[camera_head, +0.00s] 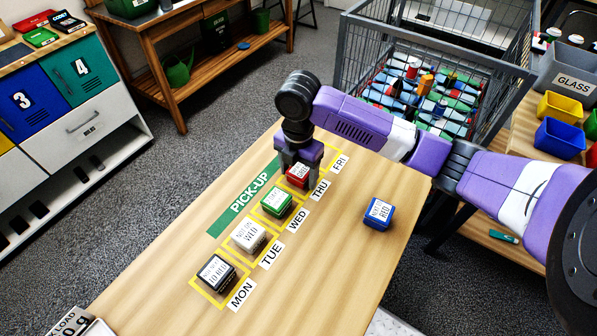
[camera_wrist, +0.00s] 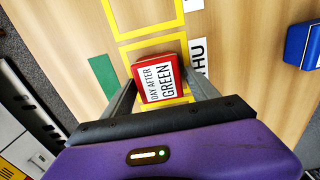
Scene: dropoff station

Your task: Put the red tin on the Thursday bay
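The red tin (camera_head: 298,177) is at the Thursday bay, beside the THU label (camera_head: 320,189). Its top reads DAY AFTER GREEN in the wrist view (camera_wrist: 158,80). My gripper (camera_head: 297,166) points down over it, with a finger close against each side and no clear gap. The gripper also shows in the wrist view (camera_wrist: 160,80). The bay's yellow outline (camera_wrist: 152,42) shows around the tin, which looks within it. The tin sits at or very near table height; whether it rests fully on the wood is hard to see.
A green tin (camera_head: 277,203) stands in the Wednesday bay, a white tin (camera_head: 248,236) in Tuesday, a black tin (camera_head: 216,273) in Monday. The Friday bay (camera_head: 325,148) looks empty. A blue tin (camera_head: 378,213) stands apart on the right of the table. A wire cage (camera_head: 352,70) stands behind.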

